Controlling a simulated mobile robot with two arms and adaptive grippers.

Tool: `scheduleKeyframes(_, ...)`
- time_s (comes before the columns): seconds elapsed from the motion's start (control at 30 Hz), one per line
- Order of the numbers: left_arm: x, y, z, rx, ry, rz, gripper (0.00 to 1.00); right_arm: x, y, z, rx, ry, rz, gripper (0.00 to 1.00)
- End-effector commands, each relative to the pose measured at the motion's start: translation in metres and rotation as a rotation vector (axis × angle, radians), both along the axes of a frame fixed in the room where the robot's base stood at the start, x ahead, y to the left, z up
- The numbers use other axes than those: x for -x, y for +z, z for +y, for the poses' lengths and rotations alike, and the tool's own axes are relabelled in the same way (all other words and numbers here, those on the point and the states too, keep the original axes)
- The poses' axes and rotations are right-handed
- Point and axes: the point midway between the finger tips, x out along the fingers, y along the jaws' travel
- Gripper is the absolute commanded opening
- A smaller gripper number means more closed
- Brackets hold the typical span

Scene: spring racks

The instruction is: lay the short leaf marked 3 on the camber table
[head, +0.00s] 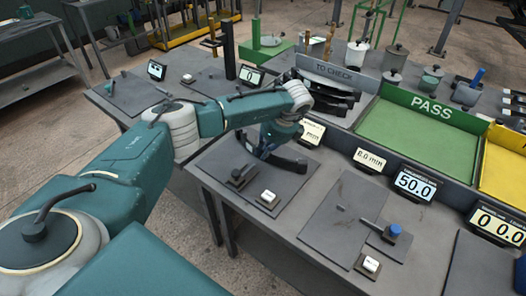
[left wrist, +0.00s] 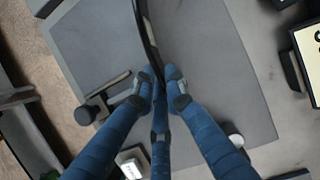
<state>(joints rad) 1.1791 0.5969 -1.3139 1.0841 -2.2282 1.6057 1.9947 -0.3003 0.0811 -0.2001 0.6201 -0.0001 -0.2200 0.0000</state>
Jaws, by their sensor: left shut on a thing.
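My left gripper (head: 267,150) reaches over a dark grey plate (head: 237,188) at the near bench's left end. In the left wrist view the gripper (left wrist: 160,84) is shut on a thin, dark, curved leaf (left wrist: 148,32), seen nearly edge-on above the plate (left wrist: 205,60). In the head view the leaf (head: 291,163) shows as a dark arc beside the gripper, partly hidden by it. Its mark cannot be read, and whether it touches the plate cannot be told. No readable label picks out the camber table. My right gripper is not in view.
A "TO CHECK" rack (head: 338,72) holds several dark leaves (head: 327,98). A green "PASS" tray (head: 415,141) and a yellow tray (head: 505,172) stand right of it. A handled block (head: 241,177) and a white button (head: 268,198) sit on the plate's near side.

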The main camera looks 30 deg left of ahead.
Motion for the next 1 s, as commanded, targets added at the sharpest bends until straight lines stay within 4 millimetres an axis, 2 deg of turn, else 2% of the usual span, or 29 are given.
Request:
scheduleKeyframes(0.47,-0.0035,-0.0009,0.0002,0.0,0.0,-0.012,0.0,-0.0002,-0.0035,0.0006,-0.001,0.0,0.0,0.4)
scheduleKeyframes(0.5,-0.0035,-0.0005,0.0001,0.0,0.0,-0.012,0.15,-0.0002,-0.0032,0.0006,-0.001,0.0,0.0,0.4)
scheduleKeyframes(0.6,-0.0031,-0.0008,-0.0001,0.001,-0.001,-0.01,0.33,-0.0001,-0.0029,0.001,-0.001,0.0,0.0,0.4)
scheduleKeyframes(0.8,-0.0019,-0.0021,-0.0001,0.0,-0.001,-0.006,0.33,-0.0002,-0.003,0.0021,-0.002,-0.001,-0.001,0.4)
scheduleKeyframes(0.83,-0.0004,-0.0046,-0.0004,0.001,-0.002,-0.001,0.37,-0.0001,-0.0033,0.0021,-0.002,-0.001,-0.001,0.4)
scheduleKeyframes(0.9,-0.0004,-0.0045,-0.0003,0.001,-0.002,-0.001,0.51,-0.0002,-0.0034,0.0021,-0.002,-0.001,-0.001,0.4)
scheduleKeyframes(1.0,-0.0005,-0.0041,-0.0003,0.001,-0.001,-0.002,0.52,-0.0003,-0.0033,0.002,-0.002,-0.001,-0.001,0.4)
